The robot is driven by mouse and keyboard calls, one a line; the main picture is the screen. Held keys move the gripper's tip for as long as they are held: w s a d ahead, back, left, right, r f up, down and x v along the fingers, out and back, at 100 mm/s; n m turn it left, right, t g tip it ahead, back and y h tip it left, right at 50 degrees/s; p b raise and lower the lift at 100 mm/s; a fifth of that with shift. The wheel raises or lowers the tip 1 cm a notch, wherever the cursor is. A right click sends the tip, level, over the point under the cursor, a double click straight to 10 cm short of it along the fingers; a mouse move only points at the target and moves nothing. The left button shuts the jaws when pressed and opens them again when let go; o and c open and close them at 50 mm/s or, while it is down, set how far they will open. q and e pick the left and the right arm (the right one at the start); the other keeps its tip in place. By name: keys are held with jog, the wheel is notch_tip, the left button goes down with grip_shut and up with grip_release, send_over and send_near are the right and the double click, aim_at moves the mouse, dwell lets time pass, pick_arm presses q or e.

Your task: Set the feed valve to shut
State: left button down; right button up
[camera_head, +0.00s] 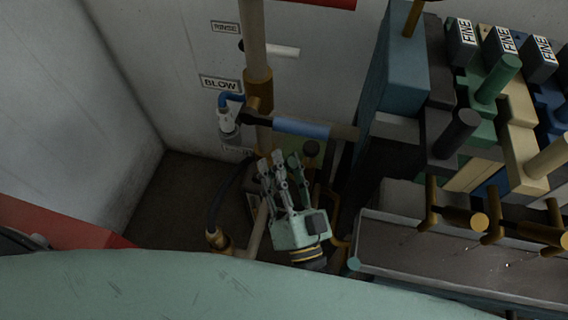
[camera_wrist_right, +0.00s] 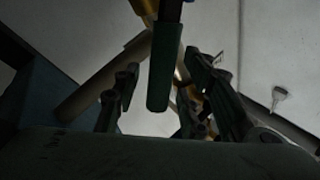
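My right gripper (camera_head: 281,172) is low in front of the pipes, its fingers pointing up and apart. In the right wrist view its fingers (camera_wrist_right: 160,95) stand to either side of a dark green handle (camera_wrist_right: 164,75), with visible gaps. A green part (camera_head: 294,168) shows partly behind the fingers in the head view, probably the same handle. A third wall label (camera_head: 237,149), below the BLOW label, is too faint to read, so I cannot confirm which valve is the feed valve. My left gripper is not in view.
A blue handle (camera_head: 301,128) sticks out rightward above my right gripper, near the BLOW label (camera_head: 220,83). A white handle (camera_head: 283,51) is higher, by the RINSE label (camera_head: 226,27). A hose (camera_head: 216,205) hangs at left. Blocks marked FINE (camera_head: 462,42) and a grey bench (camera_head: 450,260) crowd the right.

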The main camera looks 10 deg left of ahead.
jog(key=v, duration=1.2)
jog(key=shift+w, duration=0.1)
